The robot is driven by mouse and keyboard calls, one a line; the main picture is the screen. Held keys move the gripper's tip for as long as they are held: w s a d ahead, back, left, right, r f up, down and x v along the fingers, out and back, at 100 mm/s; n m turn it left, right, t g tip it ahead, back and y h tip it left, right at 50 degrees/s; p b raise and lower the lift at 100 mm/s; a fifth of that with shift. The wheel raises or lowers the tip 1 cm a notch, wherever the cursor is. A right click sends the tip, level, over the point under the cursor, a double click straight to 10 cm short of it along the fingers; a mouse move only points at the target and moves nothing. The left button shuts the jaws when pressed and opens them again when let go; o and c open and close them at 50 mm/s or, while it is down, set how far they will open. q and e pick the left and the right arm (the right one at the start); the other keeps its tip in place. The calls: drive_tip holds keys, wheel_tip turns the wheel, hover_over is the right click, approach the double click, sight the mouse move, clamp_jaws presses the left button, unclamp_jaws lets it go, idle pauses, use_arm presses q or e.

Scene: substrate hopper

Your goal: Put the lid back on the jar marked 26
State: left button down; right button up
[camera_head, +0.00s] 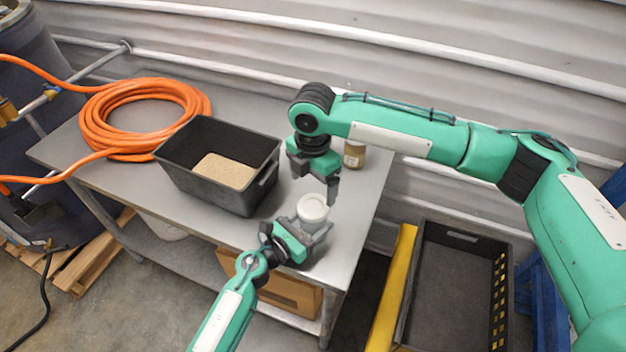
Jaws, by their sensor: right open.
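A clear jar (315,222) stands near the front right of the metal table, with a white round lid (313,207) that looks seated on its top. My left gripper (309,232) reaches in from the front and its fingers close around the jar's sides. My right gripper (317,192) is open and empty, pointing down just above and behind the lid, apart from it. A second jar (354,155) with brown contents stands behind, close to my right arm. No number is readable on either jar.
A black bin (198,187) holding tan substrate (224,171) stands left of the jar on the table (245,105). A coiled orange hose (143,112) lies farther left. A black crate (455,290) and a yellow bar (391,290) are right of the table. A corrugated wall is behind.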

sight(313, 206)
wheel_tip(313, 206, down, 8)
drive_tip(key=shift+r, duration=0.1)
idle(0.4)
drive_tip(key=c, duration=1)
drive_tip(key=o, duration=1.2)
drive_tip(key=shift+c, duration=0.2)
drive_tip(key=shift+r, duration=0.1)
